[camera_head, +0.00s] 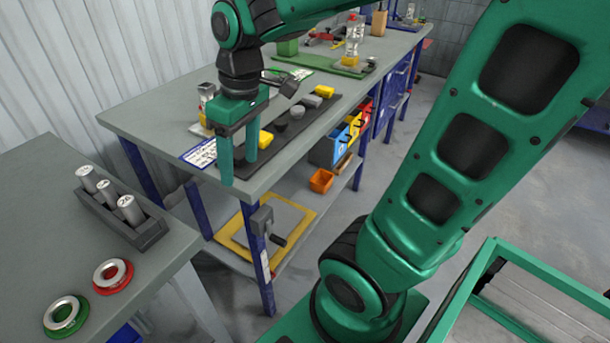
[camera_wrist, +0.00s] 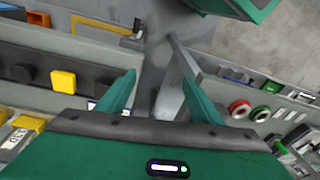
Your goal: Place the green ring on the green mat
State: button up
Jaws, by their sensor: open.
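The green ring (camera_head: 47,320), a silver-topped ring with a green rim, lies at the front of the near-left grey table. It also shows at the right in the wrist view (camera_wrist: 260,114). A flat green mat (camera_head: 310,64) lies toward the far end of the long workbench, with a bottle standing on it. My gripper (camera_head: 238,171) is open and points down near the long workbench's front edge, with nothing visible between its fingers in the wrist view (camera_wrist: 160,80). The ring is well away from it.
A red ring (camera_head: 113,276) lies close to the green ring. A grey rack (camera_head: 150,232) of silver cylinders stands behind them. A dark strip (camera_head: 286,138) with yellow and grey blocks lies on the long workbench (camera_head: 145,115). A gap separates the tables.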

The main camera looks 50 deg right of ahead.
jog(key=s+d+f+m+g+h, duration=0.1)
jog(key=s+d+f+m, duration=0.3)
jog(key=s+d+m, duration=0.6)
jog(key=s+d, duration=0.3)
jog(key=s, duration=0.1)
jog(key=shift+s+m, duration=0.3)
jog(key=shift+m, duration=0.1)
